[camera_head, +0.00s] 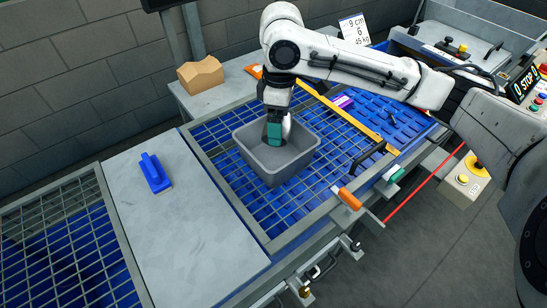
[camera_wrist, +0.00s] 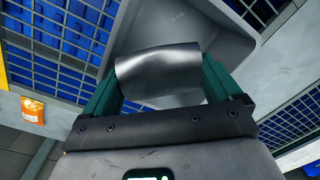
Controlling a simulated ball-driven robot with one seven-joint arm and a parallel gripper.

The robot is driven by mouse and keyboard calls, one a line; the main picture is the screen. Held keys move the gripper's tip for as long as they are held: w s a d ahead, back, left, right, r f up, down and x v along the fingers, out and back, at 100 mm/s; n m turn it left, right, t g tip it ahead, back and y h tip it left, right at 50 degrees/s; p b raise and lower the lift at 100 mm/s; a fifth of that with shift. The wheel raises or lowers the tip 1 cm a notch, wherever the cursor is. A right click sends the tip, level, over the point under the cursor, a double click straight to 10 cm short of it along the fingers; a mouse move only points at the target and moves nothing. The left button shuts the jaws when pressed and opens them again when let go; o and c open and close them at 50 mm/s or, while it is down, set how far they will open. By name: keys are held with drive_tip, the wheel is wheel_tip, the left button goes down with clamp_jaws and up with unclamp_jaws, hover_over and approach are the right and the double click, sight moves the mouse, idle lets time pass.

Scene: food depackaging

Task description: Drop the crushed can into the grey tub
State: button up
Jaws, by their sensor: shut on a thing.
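The grey tub (camera_head: 268,172) stands on the blue grid surface in the middle of the head view. My gripper (camera_head: 275,135) points down over the tub, its fingertips at about the tub's opening. In the wrist view my gripper (camera_wrist: 160,85) has its green fingers shut on the crushed can (camera_wrist: 158,70), a bare silvery metal cylinder lying across between them. The tub (camera_wrist: 215,35) shows behind the can there. In the head view only a pale sliver of the can (camera_head: 287,127) shows beside the fingers. I cannot tell whether the can touches the tub.
A blue scraper-like tool (camera_head: 155,173) lies on the grey plate left of the tub. A cardboard box (camera_head: 200,75) and an orange packet (camera_head: 255,71) are at the back. A yellow bar (camera_head: 345,117), a purple item (camera_head: 343,102) and a black handle (camera_head: 368,157) are to the right.

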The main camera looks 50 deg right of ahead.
drive_tip(key=shift+f, duration=0.15)
drive_tip(key=o, duration=0.8)
wheel_tip(320, 180, up, 11)
drive_tip(key=shift+d, duration=0.25)
drive_tip(key=shift+f, duration=0.15)
idle(0.3)
